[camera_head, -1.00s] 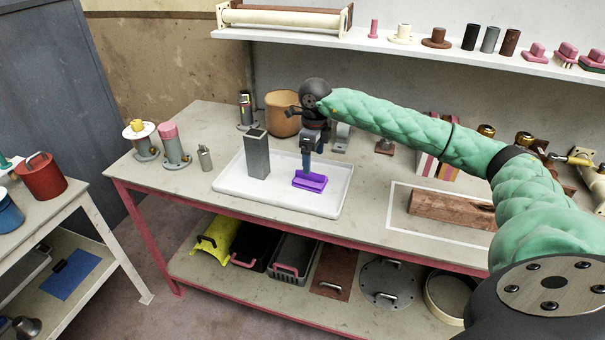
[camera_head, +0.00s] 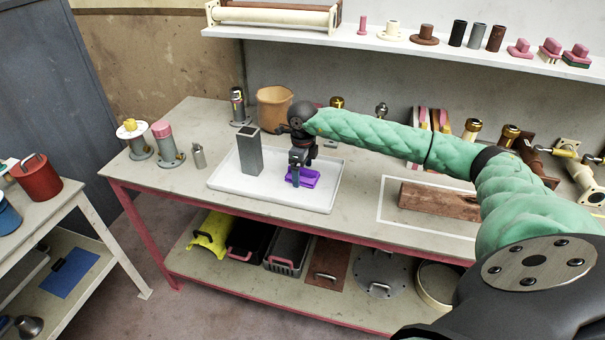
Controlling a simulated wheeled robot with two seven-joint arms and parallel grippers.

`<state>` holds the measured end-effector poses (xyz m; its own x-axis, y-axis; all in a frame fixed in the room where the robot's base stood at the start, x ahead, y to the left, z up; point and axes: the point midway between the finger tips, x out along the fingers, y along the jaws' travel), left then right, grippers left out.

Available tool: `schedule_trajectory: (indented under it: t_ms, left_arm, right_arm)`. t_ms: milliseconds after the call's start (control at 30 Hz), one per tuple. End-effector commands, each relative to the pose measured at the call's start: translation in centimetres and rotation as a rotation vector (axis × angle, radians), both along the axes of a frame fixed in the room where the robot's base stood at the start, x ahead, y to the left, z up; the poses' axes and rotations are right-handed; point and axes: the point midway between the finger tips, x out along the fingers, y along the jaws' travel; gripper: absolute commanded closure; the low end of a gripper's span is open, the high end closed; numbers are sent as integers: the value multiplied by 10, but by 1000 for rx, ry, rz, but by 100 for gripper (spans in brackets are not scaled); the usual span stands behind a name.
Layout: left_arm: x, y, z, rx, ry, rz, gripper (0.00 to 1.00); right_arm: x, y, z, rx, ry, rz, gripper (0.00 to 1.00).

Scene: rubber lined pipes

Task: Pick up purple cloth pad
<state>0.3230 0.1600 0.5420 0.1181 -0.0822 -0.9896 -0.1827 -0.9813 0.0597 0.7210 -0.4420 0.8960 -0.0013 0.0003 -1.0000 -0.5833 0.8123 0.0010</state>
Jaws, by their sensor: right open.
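The purple cloth pad (camera_head: 308,178) lies in the white tray (camera_head: 228,184) on the workbench, right of a grey square metal tube that stands upright in the same tray. My right gripper (camera_head: 296,180) points down at the pad's left part, with its fingers in front of the pad and hiding some of it. It is open. I cannot tell whether the fingers touch the pad. My left gripper is not in view.
The grey square tube (camera_head: 250,152) stands close left of my right gripper. A tan pot (camera_head: 274,105) stands behind the tray. A brown block (camera_head: 438,201) lies in a white outlined area at right. Flanged pipe pieces (camera_head: 166,145) stand at the bench's left.

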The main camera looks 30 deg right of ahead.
Motion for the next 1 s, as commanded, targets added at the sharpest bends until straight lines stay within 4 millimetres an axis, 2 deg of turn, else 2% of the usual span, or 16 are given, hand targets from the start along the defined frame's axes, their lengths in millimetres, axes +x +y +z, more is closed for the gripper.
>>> schedule_trajectory:
  t_ms: [133,367,600,1000]
  left_arm:
    - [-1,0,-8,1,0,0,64]
    - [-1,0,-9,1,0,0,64]
    - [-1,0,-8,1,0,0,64]
    - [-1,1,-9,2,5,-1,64]
  right_arm:
    - [0,0,-5,1,-1,1,11]
    - [0,0,-6,1,-1,1,11]
    - [0,0,-6,0,0,1,58]
    - [0,0,-2,0,-1,1,60]
